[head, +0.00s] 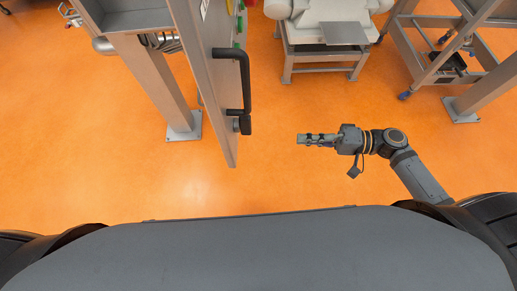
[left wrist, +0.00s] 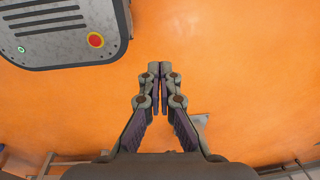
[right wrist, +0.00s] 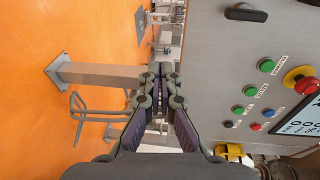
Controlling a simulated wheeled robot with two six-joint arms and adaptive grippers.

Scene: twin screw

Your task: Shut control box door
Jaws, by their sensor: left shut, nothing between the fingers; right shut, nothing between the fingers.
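The control box door (head: 205,75) stands open and is seen at a steep angle in the head view, with a black handle (head: 245,75) on its right face. The grey control box (head: 125,15) is at the upper left, mostly cut off. My right gripper (head: 303,139) is shut and empty, to the right of the door and apart from the handle. In the right wrist view the same gripper (right wrist: 160,72) points past the door's button face (right wrist: 215,60). My left gripper (left wrist: 160,70) is shut and empty over orange floor in the left wrist view; it is hidden from the head view.
A grey post (head: 165,90) stands left of the door on a floor plate. A white machine on a metal stand (head: 320,55) is at the back. A metal frame (head: 420,60) stands at the upper right. The orange floor between door and right gripper is clear.

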